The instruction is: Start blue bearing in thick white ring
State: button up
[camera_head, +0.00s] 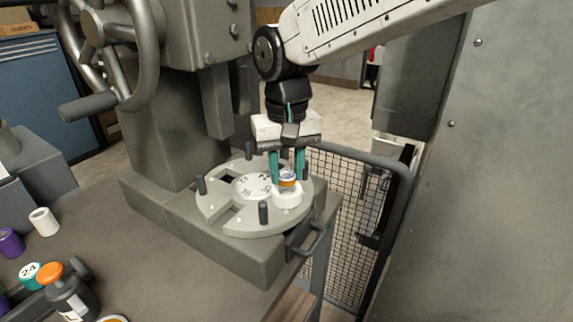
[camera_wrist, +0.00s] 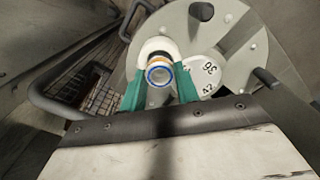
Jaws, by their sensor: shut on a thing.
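The blue bearing (camera_head: 287,174) is a small ring with a blue face and an orange band. My gripper (camera_head: 288,180) is shut on it, with a green finger on each side. The thick white ring (camera_head: 288,196) sits on the round grey plate near its front right edge, directly under the bearing in the head view. In the wrist view the bearing (camera_wrist: 159,76) shows end-on between the green fingers (camera_wrist: 160,88). The white ring (camera_wrist: 153,46) shows behind it, partly hidden. I cannot tell whether the bearing touches the ring or has entered it.
The round plate (camera_head: 220,212) carries several dark upright posts and a white numbered disc (camera_head: 252,186). A grey bar handle (camera_head: 312,235) juts from the base's front right.

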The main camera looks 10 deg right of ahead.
jog(key=shift+f, duration=0.8)
dwell(0.6)
jog(key=o, duration=1.1)
jog(key=shift+c, duration=0.2)
